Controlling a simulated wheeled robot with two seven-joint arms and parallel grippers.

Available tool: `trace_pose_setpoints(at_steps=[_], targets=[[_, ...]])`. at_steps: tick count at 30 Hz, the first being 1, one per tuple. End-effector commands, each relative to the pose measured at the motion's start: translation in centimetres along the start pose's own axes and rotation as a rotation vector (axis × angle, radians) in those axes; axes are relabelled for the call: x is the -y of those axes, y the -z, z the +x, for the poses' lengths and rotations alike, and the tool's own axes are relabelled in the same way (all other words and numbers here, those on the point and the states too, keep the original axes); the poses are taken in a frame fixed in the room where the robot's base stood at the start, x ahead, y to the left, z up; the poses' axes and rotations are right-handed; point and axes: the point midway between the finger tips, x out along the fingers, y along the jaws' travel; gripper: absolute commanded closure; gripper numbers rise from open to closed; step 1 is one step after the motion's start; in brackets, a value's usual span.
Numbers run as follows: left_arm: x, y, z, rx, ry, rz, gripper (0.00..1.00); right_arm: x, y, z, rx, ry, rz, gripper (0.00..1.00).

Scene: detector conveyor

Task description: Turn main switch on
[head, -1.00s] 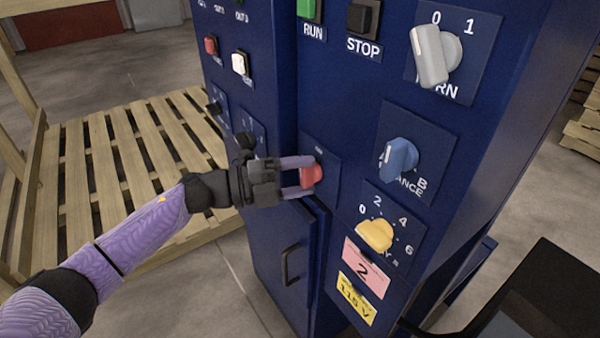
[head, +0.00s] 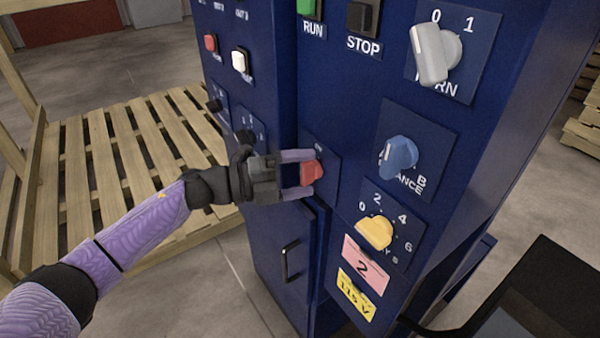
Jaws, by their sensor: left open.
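The red switch knob (head: 311,173) sits on a small plate on the blue cabinet's front, left of the blue knob. My left gripper (head: 300,174) is open, with one finger above the red knob and one below it. The fingers are around the knob; I cannot tell whether they touch it. The plate's label is mostly hidden by the upper finger. My right gripper is not in the view.
The blue cabinet (head: 345,115) also carries a grey knob (head: 432,55), a blue knob (head: 398,155), a yellow knob (head: 374,233), a green RUN button (head: 307,7) and a black STOP button (head: 362,17). A wooden pallet (head: 140,140) lies at left.

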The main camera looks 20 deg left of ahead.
Motion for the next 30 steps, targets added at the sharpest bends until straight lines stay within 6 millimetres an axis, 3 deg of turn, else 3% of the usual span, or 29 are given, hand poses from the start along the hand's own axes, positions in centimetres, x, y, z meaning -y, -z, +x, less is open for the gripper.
trace_pose_setpoints(at_steps=[4, 12, 15, 30], targets=[[0.0, 0.0, -1.3, 0.002, -0.001, -0.002, 0.0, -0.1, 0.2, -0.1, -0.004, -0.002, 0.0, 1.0], [-0.1, 0.0, -8.0, 0.002, -0.004, -0.002, 0.0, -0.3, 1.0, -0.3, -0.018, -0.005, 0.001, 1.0], [-0.1, 0.0, -9.4, 0.002, -0.002, -0.001, 0.0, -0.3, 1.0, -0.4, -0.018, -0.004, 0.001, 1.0], [-0.1, -0.1, -9.9, 0.009, 0.003, -0.009, 0.0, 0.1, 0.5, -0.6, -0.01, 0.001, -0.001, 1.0]])
